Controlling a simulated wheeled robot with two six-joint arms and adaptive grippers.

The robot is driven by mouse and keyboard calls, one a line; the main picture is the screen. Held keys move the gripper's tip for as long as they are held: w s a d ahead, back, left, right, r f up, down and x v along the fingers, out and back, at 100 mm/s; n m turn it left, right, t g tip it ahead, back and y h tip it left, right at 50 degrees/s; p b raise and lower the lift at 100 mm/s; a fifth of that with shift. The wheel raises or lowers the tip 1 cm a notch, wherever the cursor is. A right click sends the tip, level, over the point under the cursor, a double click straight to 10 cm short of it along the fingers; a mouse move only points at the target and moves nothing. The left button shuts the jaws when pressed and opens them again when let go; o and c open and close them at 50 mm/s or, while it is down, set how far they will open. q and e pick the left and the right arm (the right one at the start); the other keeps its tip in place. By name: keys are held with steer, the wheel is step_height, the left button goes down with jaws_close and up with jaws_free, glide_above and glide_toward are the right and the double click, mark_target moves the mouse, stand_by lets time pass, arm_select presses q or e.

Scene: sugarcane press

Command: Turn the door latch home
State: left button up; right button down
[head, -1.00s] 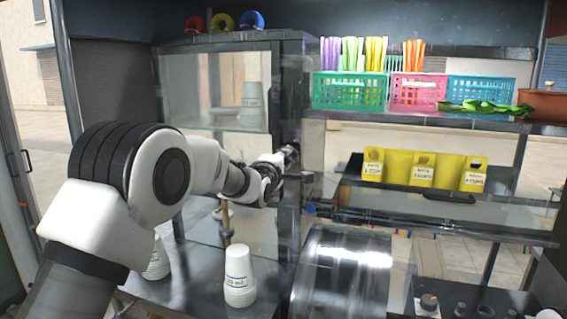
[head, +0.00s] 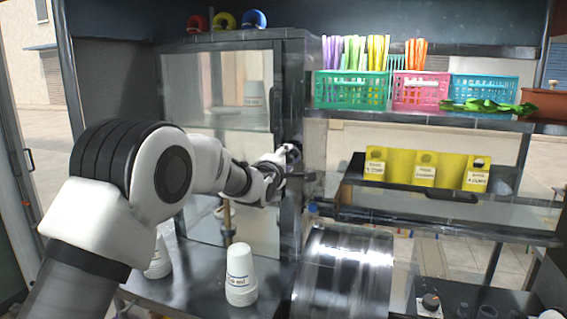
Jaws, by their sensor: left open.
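The cabinet door (head: 185,82) is a glass panel in a grey metal frame, left of centre, and it looks closed. The door latch sits around the frame's right edge, but my gripper and the small size hide its shape and angle. My left gripper (head: 290,155) is at that right edge, about mid-height. It is open, and I cannot tell whether it touches the latch. My left arm crosses in front of the lower door. My right gripper is not in view.
Stacked white cups (head: 241,275) stand on the metal counter below my left arm. A shiny metal drum (head: 343,270) is right of them. A shelf with a green basket (head: 350,90) and yellow holders (head: 425,168) lie to the right.

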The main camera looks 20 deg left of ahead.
arm_select(q)
steer(key=s, duration=1.1)
steer(key=shift+s+a, duration=0.2)
steer(key=shift+s, duration=0.15)
